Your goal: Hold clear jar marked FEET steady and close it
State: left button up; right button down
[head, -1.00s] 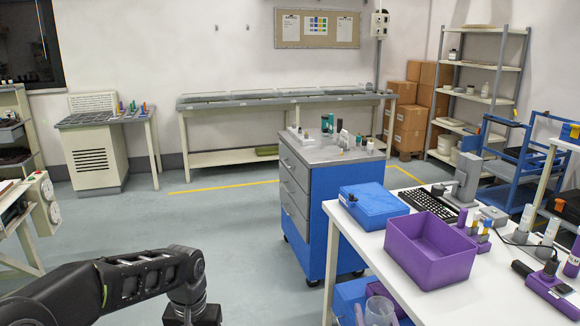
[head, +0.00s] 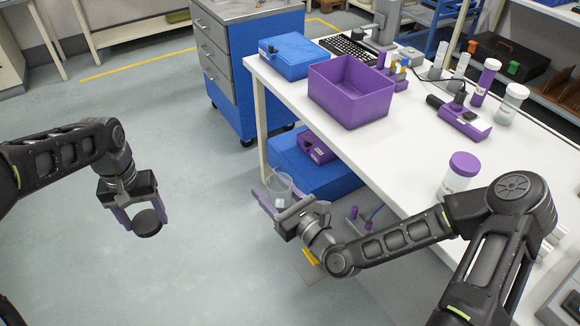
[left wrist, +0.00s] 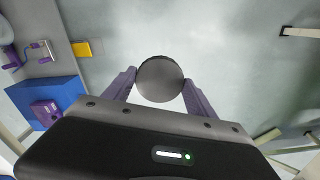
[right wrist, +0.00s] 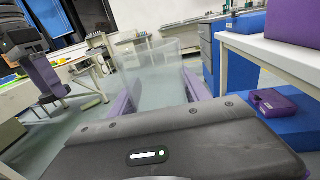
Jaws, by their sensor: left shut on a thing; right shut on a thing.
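My left gripper (head: 138,212) is shut on a round dark grey lid (head: 148,223), held in the air over the floor at the left. In the left wrist view the lid (left wrist: 160,79) sits between both purple fingertips. My right gripper (head: 273,203) is shut on a clear jar (head: 280,183), held beside the table's near left corner. In the right wrist view the jar (right wrist: 158,75) stands between the purple fingers, with its mouth uncovered. Lid and jar are well apart. I cannot read any marking on the jar.
The white table (head: 400,150) carries a purple bin (head: 350,97), a blue case (head: 291,54), a purple-lidded jar (head: 459,172) and several other jars. A blue box (head: 325,172) is below the table. Open floor lies between my grippers.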

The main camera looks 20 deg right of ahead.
jog(key=s+a+f+n+g+y, duration=0.2)
jog(key=s+a+n+y, duration=0.1)
jog(key=a, duration=0.3)
jog(key=shift+s+f+g+y, duration=0.3)
jog(key=shift+s+f+y, duration=0.05)
jog(key=shift+s+y, duration=0.25)
pick_arm(q)
jog(key=d+r+m, duration=0.2)
jog(key=d+r, duration=0.1)
jog(key=d, duration=0.6)
jog(key=d+r+m, duration=0.1)
jog(key=d+r, duration=0.1)
jog(key=d, duration=0.6)
jog(key=m, duration=0.1)
send_near(280, 200)
jog(key=a, duration=0.3)
jog(key=a+f, duration=0.1)
jog(key=shift+s+a, duration=0.35)
jog(key=shift+a, duration=0.05)
jog(key=shift+f, duration=0.1)
jog(key=shift+f, duration=2)
